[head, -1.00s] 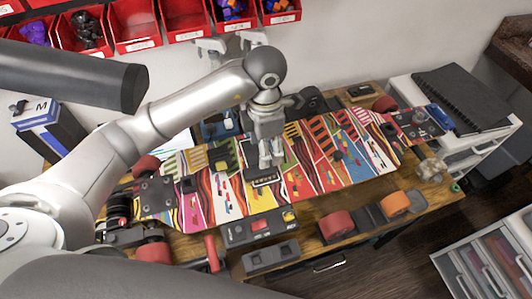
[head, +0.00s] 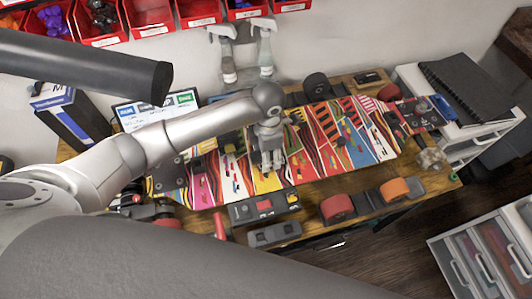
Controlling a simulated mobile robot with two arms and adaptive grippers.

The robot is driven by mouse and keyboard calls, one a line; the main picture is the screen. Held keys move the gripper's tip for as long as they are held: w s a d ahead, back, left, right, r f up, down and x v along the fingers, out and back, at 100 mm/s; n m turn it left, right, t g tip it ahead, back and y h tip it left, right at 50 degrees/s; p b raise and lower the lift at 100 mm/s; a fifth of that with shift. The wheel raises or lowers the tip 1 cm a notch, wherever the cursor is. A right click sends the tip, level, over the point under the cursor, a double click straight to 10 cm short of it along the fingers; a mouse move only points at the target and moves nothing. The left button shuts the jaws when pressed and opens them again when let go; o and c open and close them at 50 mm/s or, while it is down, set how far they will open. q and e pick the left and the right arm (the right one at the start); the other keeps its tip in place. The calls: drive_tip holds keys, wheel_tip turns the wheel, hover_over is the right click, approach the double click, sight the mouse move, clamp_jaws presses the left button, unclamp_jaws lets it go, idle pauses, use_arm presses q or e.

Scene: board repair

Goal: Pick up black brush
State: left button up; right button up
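My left gripper (head: 272,166) points down over the middle of the colourful patterned board (head: 345,150). Its two fingers look close together, but the gap between them is too small to judge. A small dark item seen under the fingertips earlier is now mostly hidden by the gripper; I cannot tell whether it is the black brush. I cannot tell whether the fingers touch it or the board. My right gripper is not in view.
The board lies on a wooden table. Red bins (head: 147,12) line the wall. A black notebook (head: 465,92) lies on the right cabinet.

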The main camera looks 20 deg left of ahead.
use_arm(q)
drive_tip(key=c, duration=1.1)
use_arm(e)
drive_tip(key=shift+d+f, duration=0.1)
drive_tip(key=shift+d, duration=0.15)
use_arm(q)
drive_tip(key=shift+r, duration=0.2)
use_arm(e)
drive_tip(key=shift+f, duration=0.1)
